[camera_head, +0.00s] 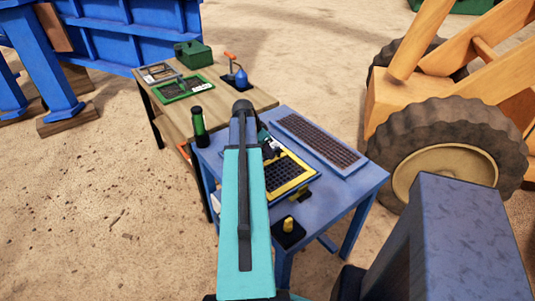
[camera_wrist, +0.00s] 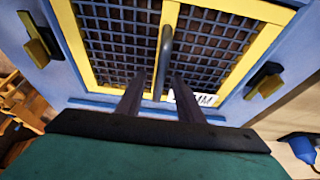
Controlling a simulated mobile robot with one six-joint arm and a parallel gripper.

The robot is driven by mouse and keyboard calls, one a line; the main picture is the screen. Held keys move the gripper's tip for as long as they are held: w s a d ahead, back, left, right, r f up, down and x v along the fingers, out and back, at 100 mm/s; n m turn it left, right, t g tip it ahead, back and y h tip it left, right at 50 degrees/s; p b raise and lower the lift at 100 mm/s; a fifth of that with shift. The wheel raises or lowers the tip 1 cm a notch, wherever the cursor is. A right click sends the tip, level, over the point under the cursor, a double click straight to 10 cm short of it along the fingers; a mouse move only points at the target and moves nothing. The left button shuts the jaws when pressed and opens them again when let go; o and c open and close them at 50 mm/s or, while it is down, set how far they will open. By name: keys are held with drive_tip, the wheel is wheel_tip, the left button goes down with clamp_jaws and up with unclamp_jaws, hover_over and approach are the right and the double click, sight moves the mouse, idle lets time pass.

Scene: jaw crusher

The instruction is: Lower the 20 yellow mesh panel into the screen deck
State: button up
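The yellow mesh panel (camera_head: 305,177) has a dark grid, a yellow frame and a centre bar. It is at the blue screen deck (camera_head: 347,191); I cannot tell if it is fully seated. In the wrist view the panel (camera_wrist: 90,75) fills the upper middle, inside the blue deck surround (camera_wrist: 40,75). A dark bar handle (camera_wrist: 166,50) stands on its centre bar. My gripper (camera_wrist: 159,75) has its two fingers apart, one on each side of the handle, with gaps visible. In the head view my gripper (camera_head: 270,148) is over the panel, partly hidden by my arm.
Yellow-and-black clamps (camera_wrist: 38,42) (camera_wrist: 265,82) flank the panel. A dark mesh panel (camera_head: 320,142) lies on the blue table's far side. A wooden table (camera_head: 225,98) holds a green-framed panel (camera_head: 182,89), a green box (camera_head: 193,54) and a green bottle (camera_head: 199,128). A large wheel (camera_head: 450,150) stands right.

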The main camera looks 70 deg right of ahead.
drive_tip(key=b+v, duration=0.2)
drive_tip(key=v, duration=1)
drive_tip(key=shift+d, duration=0.1)
idle(0.4)
